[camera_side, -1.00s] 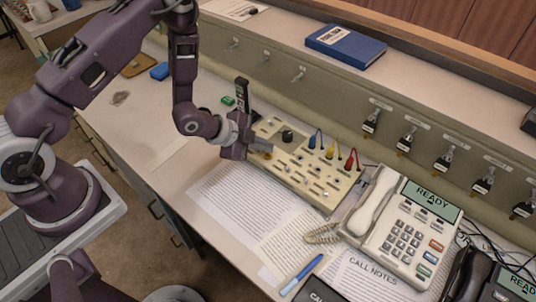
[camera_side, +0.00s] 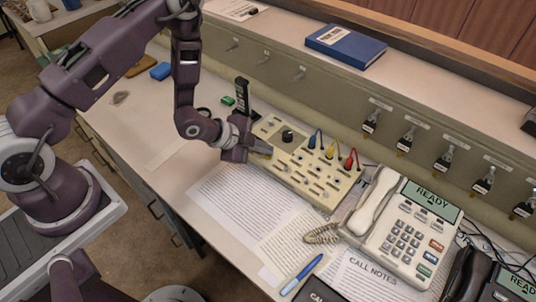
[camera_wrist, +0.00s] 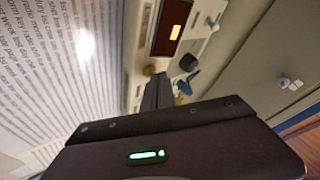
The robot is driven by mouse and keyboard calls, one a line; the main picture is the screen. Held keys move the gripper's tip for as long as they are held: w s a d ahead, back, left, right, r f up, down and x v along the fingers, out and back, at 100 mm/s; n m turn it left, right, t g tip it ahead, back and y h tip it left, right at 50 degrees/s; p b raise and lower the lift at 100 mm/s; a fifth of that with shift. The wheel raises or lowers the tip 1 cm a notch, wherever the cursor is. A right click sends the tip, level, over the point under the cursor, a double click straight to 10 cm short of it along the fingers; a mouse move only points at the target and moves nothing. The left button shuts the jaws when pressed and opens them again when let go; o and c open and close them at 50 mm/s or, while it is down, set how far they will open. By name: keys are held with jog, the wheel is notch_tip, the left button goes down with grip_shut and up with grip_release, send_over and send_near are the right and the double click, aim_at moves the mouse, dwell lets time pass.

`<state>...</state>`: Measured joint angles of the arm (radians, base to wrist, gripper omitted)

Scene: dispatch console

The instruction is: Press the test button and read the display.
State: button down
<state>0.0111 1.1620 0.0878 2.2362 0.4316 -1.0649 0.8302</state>
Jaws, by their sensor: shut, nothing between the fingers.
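A beige console panel (camera_side: 290,172) with switches, a black knob (camera_side: 287,136) and blue, yellow and red plugs lies on the desk. My gripper (camera_side: 266,150) is shut and empty, its fingertips low over the panel's left end. In the wrist view, a yellow round button (camera_wrist: 149,70) sits just beyond my fingertips (camera_wrist: 160,78); I cannot tell whether they touch it, nor read a label. A dark display window (camera_wrist: 165,42) beside it shows one lit orange mark, a small bar or digit seen sideways. My gripper hides this display in the side view.
A desk phone (camera_side: 405,225) with a READY screen stands right of the panel. Printed sheets (camera_side: 235,205) and a blue marker (camera_side: 302,275) lie in front. A black upright device (camera_side: 242,95) stands behind my gripper. A blue binder (camera_side: 345,46) rests on the ledge.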

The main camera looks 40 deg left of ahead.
aim_at(264, 158)
jog(key=shift+f, duration=0.25)
dwell(0.3)
jog(key=shift+r, duration=0.8)
jog(key=shift+r, duration=2.5)
